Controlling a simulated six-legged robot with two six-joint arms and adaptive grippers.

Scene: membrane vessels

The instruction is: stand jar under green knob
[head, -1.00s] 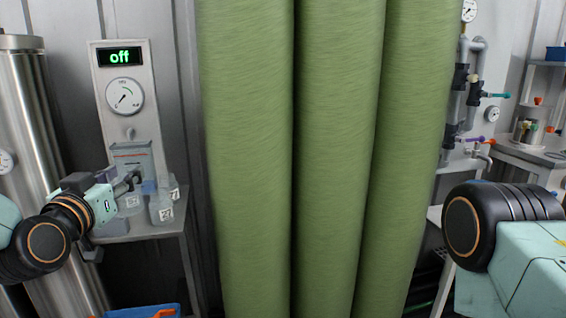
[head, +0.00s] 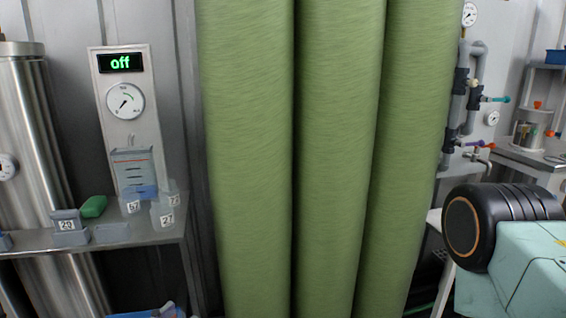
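Several clear jars with number labels stand close together on the steel shelf at left: one labelled 57 (head: 131,204), one labelled 27 (head: 162,216), and one behind it whose label looks like 72 (head: 172,191). Which jar the task means, I cannot tell. A small teal-green knob (head: 503,99) sticks out from the grey pipework at the far right. What lies directly under it is hard to make out. My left gripper is out of view. A link of my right arm shows at lower right, but its gripper is out of view.
Three tall green columns (head: 340,150) stand between the shelf (head: 90,246) and the pipes. The shelf also bears a green object (head: 93,206) and small grey boxes (head: 69,228). A purple knob (head: 476,143) sits below the teal-green one. A steel bench (head: 530,157) stands at right.

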